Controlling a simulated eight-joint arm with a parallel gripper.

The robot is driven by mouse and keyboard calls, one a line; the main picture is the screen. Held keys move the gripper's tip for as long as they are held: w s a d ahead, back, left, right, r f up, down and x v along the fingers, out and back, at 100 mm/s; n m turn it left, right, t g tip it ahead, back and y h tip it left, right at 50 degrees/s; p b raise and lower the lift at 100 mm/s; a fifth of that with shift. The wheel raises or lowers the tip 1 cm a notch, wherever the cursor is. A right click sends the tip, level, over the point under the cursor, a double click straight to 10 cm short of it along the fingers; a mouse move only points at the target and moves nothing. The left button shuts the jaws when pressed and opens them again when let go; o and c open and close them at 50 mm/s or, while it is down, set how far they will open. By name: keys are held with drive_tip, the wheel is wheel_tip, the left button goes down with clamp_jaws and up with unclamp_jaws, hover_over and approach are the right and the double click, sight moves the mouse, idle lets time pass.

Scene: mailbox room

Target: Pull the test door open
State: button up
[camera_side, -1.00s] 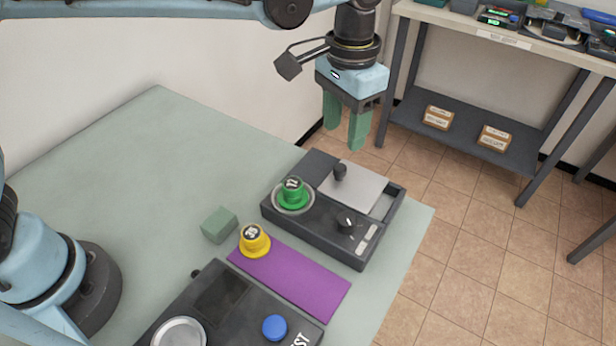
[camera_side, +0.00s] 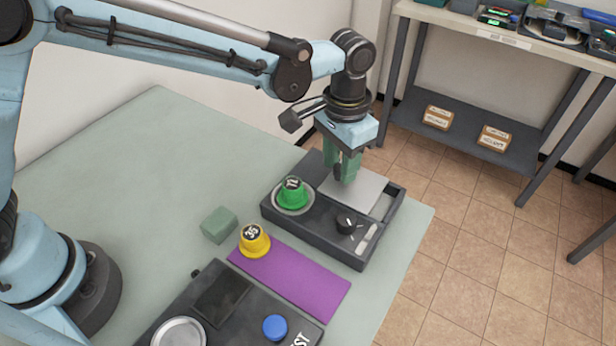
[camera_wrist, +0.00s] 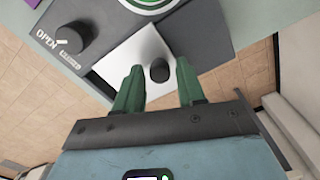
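A light grey sliding door panel (camera_side: 362,190) with a dark round knob (camera_wrist: 160,71) is set in the far dark unit (camera_side: 318,228). My gripper (camera_side: 343,172) is lowered over this panel, fingers pointing down. In the wrist view, my gripper (camera_wrist: 159,72) has a finger on each side of the knob, with a small gap showing on both sides; it is open and not clamped. In the side view the fingers mostly hide the knob. A nearer dark unit (camera_side: 255,310) has partly cut-off lettering ending in "EST" and a dark square panel (camera_side: 222,294).
The far unit carries a green numbered piece (camera_side: 292,195) and a black dial (camera_side: 346,222). A yellow numbered piece (camera_side: 254,241) stands at the purple mat (camera_side: 295,281). A green block (camera_side: 219,225) is beside it. The table's left part (camera_side: 130,165) is clear.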

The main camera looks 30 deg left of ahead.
clamp_jaws()
drive_tip(key=a, duration=0.5)
drive_tip(key=shift+o, duration=1.5)
unclamp_jaws()
wheel_tip(320, 180, up, 12)
drive_tip(key=shift+r, duration=0.1)
